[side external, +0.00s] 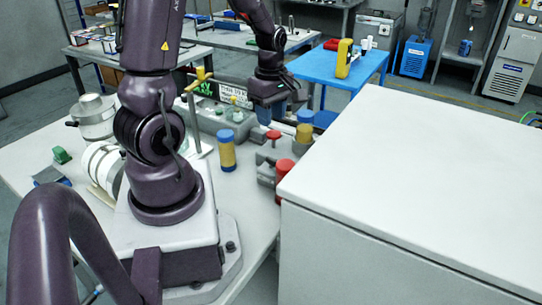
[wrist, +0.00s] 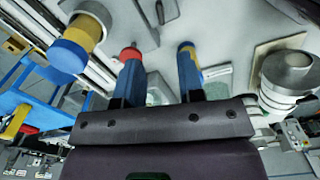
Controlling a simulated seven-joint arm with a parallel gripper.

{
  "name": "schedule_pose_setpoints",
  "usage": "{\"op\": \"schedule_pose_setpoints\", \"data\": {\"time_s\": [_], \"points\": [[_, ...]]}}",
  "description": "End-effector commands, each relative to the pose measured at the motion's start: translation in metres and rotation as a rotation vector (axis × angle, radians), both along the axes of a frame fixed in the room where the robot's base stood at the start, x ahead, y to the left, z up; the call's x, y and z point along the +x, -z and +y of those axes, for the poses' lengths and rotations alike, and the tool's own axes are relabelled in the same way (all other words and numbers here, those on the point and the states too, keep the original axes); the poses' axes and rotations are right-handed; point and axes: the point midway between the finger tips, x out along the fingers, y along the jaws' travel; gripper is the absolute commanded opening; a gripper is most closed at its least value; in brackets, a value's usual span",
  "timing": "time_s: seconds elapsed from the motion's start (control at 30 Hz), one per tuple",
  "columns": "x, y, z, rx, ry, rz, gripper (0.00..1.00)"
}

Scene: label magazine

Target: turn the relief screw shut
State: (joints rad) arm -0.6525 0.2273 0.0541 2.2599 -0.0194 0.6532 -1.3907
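My gripper (side external: 283,110) hangs above the crowded part of the white bench, with its two blue fingers apart and nothing visible between them. In the wrist view the fingers (wrist: 160,85) also stand apart. A red knob (side external: 273,135) sits on a grey body (side external: 267,155) below the gripper, with a visible gap. A red-topped part (wrist: 131,53) shows just beyond the left finger in the wrist view. I cannot tell which part is the relief screw; it may be a red one or be hidden. A larger red cylinder (side external: 285,168) stands nearer the camera.
A yellow cylinder with blue ends (side external: 228,152) stands left of the grey body. A yellow cylinder (side external: 304,133) stands to its right. A T-handled post (side external: 198,100) rises behind my arm. A large white box (side external: 420,170) fills the right and hides part of the bench.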

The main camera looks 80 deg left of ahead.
Motion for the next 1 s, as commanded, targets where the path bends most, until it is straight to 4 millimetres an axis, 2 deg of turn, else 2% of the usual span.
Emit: {"op": "schedule_pose_setpoints", "data": {"time_s": [0.4, 0.53, 0.73, 1.0], "points": [[-0.002, 0.081, -0.001, -0.006, 0.005, 0.007, 0.35], [-0.001, 0.102, -0.002, -0.006, 0.005, 0.004, 0.35], [-0.001, 0.119, -0.001, -0.002, 0.005, 0.002, 0.35], [0.0, 0.123, -0.001, -0.001, 0.006, 0.0, 0.35]]}}
